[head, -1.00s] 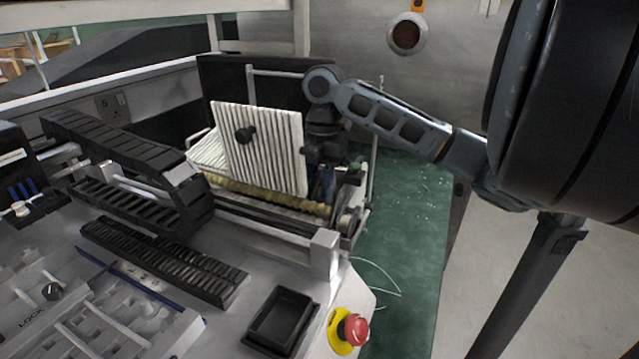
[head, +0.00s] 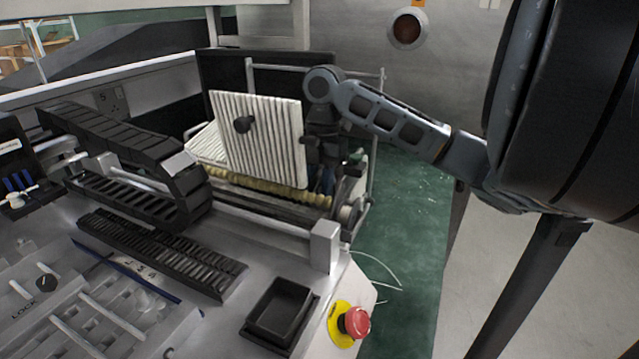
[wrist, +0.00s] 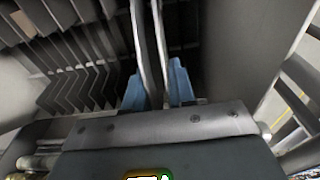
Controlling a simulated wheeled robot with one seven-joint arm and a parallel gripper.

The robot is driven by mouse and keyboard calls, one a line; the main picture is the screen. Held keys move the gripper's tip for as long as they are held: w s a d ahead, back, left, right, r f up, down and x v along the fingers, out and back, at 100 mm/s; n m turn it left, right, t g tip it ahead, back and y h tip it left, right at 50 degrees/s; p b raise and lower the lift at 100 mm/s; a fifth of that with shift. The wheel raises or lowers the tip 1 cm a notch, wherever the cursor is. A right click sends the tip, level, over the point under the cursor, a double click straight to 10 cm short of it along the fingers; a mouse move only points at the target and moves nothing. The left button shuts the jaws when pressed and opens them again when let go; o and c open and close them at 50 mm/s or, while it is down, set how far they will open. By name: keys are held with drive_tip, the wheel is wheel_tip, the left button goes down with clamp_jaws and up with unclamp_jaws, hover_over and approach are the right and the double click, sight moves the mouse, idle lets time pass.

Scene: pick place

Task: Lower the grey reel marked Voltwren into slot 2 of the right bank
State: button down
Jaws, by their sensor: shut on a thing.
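My gripper (wrist: 158,88) shows two blue fingers in the wrist view, closed on a thin pale plate-like thing (wrist: 147,35) seen edge-on. In the head view my gripper (head: 322,178) is mostly hidden behind dark wrist parts, at the right side of an upright white ribbed panel (head: 262,150) with a black knob. I cannot tell whether the held thing is this panel or the grey reel. No Voltwren marking is readable. The slots of the right bank and their numbers cannot be made out.
Angled dark fins (wrist: 85,75) stand close at the left in the wrist view. A metal frame with a yellowish roller (head: 265,192) lies below the panel. A black tray (head: 280,310) and red stop button (head: 357,321) are in front. Green floor (head: 400,230) is clear.

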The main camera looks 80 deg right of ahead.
drive_tip(key=c, duration=0.5)
unclamp_jaws()
drive_tip(key=shift+c, duration=0.2)
drive_tip(key=shift+r+p, duration=2.8)
drive_tip(key=shift+r, duration=1.25)
